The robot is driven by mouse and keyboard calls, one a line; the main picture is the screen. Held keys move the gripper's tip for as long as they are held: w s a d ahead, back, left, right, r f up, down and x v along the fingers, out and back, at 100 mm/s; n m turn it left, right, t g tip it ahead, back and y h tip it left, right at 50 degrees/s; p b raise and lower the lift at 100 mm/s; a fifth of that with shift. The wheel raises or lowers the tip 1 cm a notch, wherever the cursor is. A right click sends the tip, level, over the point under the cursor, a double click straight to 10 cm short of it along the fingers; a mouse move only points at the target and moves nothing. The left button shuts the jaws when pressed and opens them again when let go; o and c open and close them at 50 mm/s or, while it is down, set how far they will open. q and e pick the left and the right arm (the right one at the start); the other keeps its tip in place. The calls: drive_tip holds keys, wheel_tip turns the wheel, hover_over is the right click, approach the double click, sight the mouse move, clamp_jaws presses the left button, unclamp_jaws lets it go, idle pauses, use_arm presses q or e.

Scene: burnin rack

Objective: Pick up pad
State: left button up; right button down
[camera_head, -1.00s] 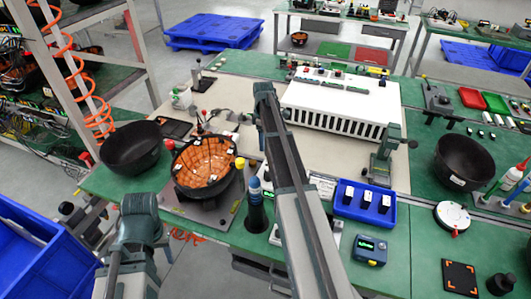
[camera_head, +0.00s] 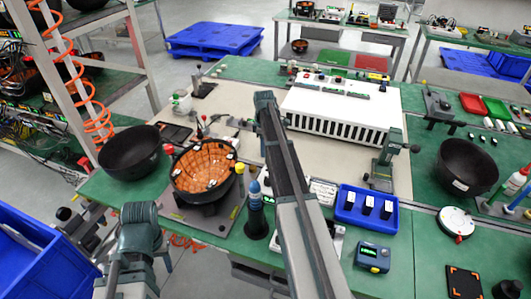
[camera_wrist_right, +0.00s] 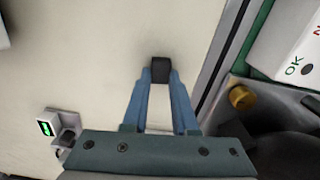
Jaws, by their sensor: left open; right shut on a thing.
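A small black block, which I take to be the pad (camera_wrist_right: 160,68), is between the tips of my right gripper (camera_wrist_right: 160,76) in the right wrist view. The gripper is shut on it, over the beige mat (camera_wrist_right: 110,45). How far the block is above the mat I cannot tell. In the head view my right arm reaches up the middle of the picture, and its jaws are hidden. My left gripper (camera_head: 75,220) is open at the lower left, off the table's edge, and only partly clear to see.
An orange-lined bowl (camera_head: 203,168) sits left of my right arm. A white slotted unit (camera_head: 340,100) stands at the back. A grey plate with a yellow knob (camera_wrist_right: 242,97) is close to my right gripper.

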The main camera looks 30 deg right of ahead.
drive_tip(key=shift+r, duration=0.1)
wheel_tip(320, 180, up, 10)
drive_tip(key=p, duration=1)
